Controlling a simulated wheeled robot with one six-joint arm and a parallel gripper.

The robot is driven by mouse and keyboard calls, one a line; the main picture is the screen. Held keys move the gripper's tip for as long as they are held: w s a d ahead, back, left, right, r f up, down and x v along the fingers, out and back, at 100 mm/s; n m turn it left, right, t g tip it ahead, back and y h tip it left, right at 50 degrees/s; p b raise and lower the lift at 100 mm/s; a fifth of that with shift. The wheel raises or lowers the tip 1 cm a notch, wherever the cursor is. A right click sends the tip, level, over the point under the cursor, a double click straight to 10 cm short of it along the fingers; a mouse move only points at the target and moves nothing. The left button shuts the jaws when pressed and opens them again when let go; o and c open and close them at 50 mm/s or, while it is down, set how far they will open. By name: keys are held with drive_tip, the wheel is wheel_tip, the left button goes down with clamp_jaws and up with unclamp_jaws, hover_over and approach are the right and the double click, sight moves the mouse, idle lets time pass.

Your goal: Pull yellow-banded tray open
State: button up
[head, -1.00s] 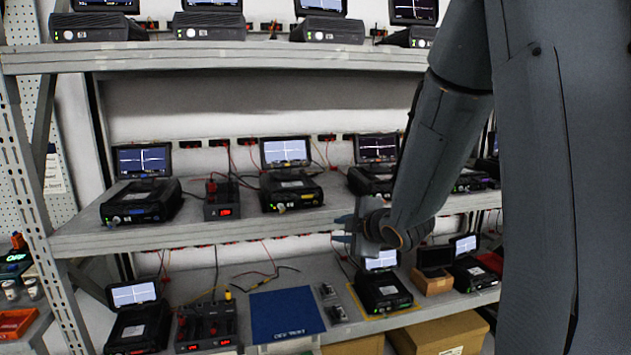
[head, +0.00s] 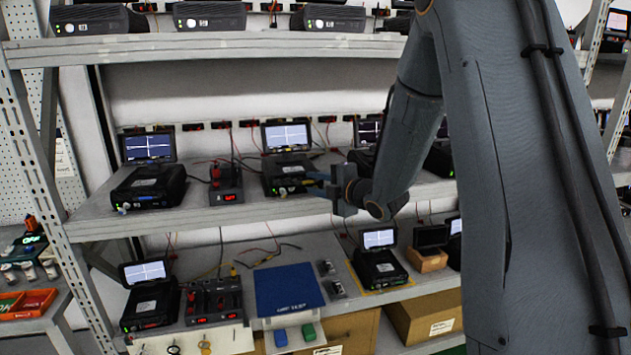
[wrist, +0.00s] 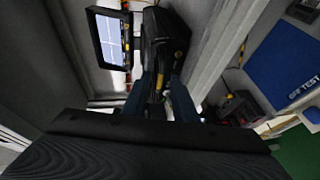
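A black bench unit (head: 284,176) with a small screen (head: 287,136) behind it sits on the middle shelf. A yellow patch shows on its front, which I take to be the yellow-banded tray front. My gripper (head: 316,183) is at the right front corner of this unit in the head view. In the wrist view the unit (wrist: 160,35) lies just beyond my blue fingers (wrist: 166,88), with a yellow mark on it. The fingers are apart, with a dark, yellow-touched part seen between them. I cannot tell whether they touch it.
Similar units stand on the same shelf, including one at the left (head: 148,186), with a small red-lit supply (head: 226,184) between. The middle shelf's front edge (head: 200,219) runs below my gripper. A blue mat (head: 288,288) lies on the lower shelf.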

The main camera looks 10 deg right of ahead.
drive_tip(key=shift+w+a, duration=0.1)
drive_tip(key=shift+w, duration=0.1)
clamp_jaws()
idle(1.4)
